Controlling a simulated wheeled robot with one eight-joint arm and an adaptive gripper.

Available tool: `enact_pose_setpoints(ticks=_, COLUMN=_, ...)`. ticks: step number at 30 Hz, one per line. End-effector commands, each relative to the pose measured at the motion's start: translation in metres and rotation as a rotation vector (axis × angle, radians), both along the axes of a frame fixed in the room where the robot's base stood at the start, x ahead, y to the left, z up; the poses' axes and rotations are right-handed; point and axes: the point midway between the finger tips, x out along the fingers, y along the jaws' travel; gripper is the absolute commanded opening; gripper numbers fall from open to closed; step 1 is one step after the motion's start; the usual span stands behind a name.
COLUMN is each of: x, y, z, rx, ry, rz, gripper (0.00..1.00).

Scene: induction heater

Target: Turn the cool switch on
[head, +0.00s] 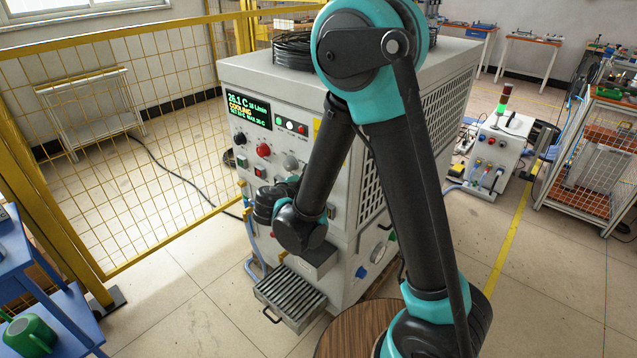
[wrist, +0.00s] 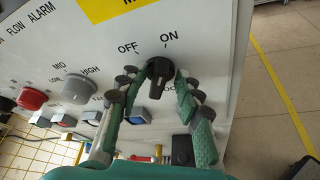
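The cool switch (wrist: 158,76) is a black rotary knob below the OFF and ON marks in the wrist view. The label under it is mostly covered, and I cannot tell exactly which mark it points at. My gripper (wrist: 157,80) is open, with one green finger on each side of the knob. Small gaps seem to show between fingers and knob. In the head view my arm hides the switch and the fingertips. The grey heater cabinet (head: 345,75) carries a lit display (head: 249,110) reading 26.1 C.
A grey knob (wrist: 78,88) and a red knob (wrist: 30,98) sit left of the switch, with several small square buttons below. A slatted tray (head: 290,295) juts out low from the cabinet. A yellow mesh fence (head: 150,110) stands left, and a round wooden top (head: 350,335) is close in front.

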Motion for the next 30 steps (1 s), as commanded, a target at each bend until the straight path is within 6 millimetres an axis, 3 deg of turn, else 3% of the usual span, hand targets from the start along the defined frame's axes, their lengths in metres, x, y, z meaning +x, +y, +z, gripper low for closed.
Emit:
enact_pose_setpoints(ticks=7, x=-0.011, y=0.007, z=0.004, rx=0.000, ry=0.001, rz=0.005, gripper=0.34)
enact_pose_setpoints(ticks=21, x=-0.082, y=0.041, z=0.032, rx=0.000, ry=0.000, rz=0.004, gripper=0.34)
enact_pose_setpoints(ticks=30, x=-0.101, y=0.049, z=0.039, rx=0.000, ry=0.000, rz=0.000, gripper=0.34)
